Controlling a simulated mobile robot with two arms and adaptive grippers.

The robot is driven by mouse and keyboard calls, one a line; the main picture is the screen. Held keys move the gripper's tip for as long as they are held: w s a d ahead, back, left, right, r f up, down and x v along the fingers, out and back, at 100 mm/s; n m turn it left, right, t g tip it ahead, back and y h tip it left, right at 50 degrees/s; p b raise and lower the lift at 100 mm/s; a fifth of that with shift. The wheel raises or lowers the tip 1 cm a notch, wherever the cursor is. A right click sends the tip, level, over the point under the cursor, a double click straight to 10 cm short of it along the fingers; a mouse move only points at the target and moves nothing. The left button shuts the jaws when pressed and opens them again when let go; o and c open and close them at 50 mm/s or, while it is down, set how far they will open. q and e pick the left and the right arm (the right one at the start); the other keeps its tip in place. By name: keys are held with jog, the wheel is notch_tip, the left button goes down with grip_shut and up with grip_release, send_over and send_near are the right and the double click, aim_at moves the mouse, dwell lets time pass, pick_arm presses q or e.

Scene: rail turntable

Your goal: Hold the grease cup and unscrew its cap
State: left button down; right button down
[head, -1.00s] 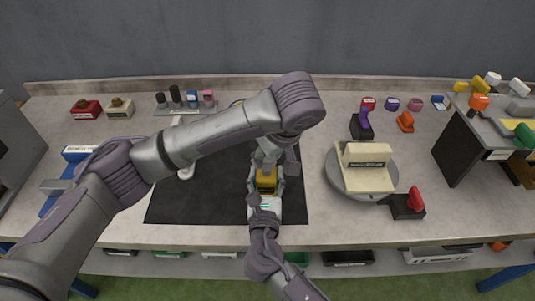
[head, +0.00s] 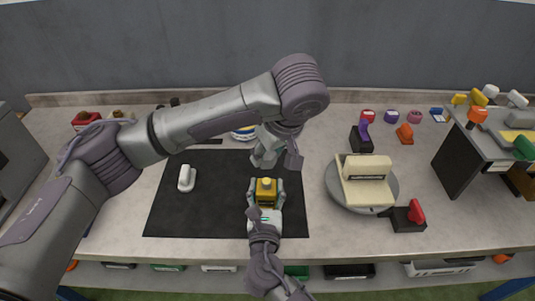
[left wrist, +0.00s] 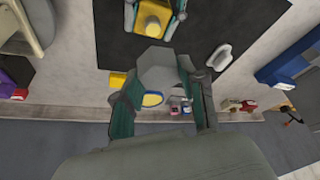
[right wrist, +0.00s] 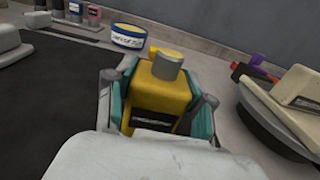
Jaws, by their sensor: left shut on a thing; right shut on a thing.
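The grease cup's yellow body (head: 266,190) stands at the front right of the black mat, with a dark label and a grey neck with yellow top (right wrist: 168,65). My right gripper (head: 265,195) is shut around it from the front, a finger on each side. My left gripper (head: 268,158) is behind and above the cup, apart from it. It is shut on the grey hexagonal cap (left wrist: 160,72), which shows between its fingers in the left wrist view. My left arm hides part of the bench in the head view.
A black mat (head: 215,215) lies under the cup, with a white handle-shaped part (head: 187,178) on it. A blue-and-yellow labelled tin (right wrist: 128,36) stands behind. A turntable (head: 336,193) with a cream block is at right, near a grey shelf (head: 453,150).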

jog(key=shift+c, duration=1.7)
grip_release()
jog(key=s, duration=1.2)
jog(key=shift+a, duration=0.2)
